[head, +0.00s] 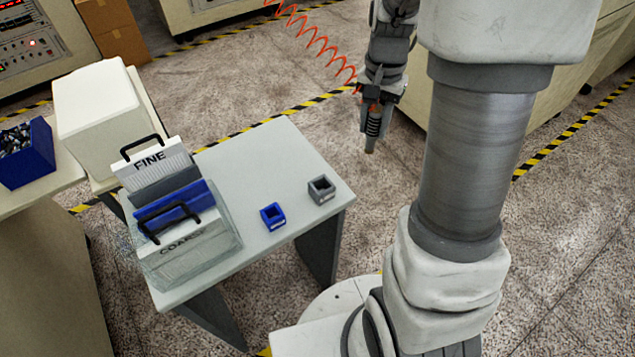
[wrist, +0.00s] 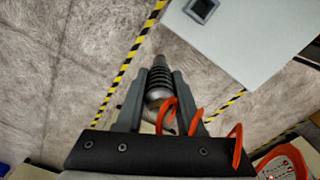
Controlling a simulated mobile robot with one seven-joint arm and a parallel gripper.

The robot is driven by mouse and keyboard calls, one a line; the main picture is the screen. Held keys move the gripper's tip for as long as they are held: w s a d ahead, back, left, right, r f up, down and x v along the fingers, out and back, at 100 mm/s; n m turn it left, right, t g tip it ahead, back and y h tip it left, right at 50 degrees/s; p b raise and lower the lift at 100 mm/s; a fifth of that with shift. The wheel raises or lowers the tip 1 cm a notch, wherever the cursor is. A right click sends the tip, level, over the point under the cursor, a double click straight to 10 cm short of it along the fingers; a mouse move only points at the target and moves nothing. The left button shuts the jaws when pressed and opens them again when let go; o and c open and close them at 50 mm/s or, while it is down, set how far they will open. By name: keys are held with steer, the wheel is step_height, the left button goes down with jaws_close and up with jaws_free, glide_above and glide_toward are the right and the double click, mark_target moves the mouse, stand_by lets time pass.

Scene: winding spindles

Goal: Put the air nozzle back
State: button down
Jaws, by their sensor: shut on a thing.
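My gripper (head: 374,104) is shut on the air nozzle (head: 373,126), a dark ribbed piece with a metal tip that points down. It hangs in the air to the right of the table, over the floor. In the wrist view the nozzle (wrist: 160,82) sits between the two fingers of my gripper (wrist: 160,92). A red coiled hose (head: 318,38) runs from the nozzle up and to the left in the head view. Red loops of the hose (wrist: 236,145) also show close to the fingers in the wrist view. No holder for the nozzle is clearly visible.
A white box (head: 98,115) stands behind the rack. Beige machine cabinets (head: 455,115) stand behind my arm. The floor between is clear.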

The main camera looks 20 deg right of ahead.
steer(key=shift+r, duration=0.1)
steer(key=shift+a+f, duration=0.2)
steer(key=shift+a, duration=0.1)
steer(key=shift+s+a+f+p, duration=0.15)
steer(key=shift+s+a+f, duration=0.1)
steer(key=shift+a+f, duration=1.55)
steer(key=shift+s+a+f+p, duration=0.15)
steer(key=shift+s+a+f, duration=0.1)
steer(key=shift+a+f, duration=1.5)
steer(key=shift+s+a+f+p, duration=0.15)
steer(key=shift+s+a+f, duration=0.1)
steer(key=shift+a+f, duration=1.5)
steer(key=shift+f, duration=0.1)
steer(key=c, duration=0.5)
jaws_free()
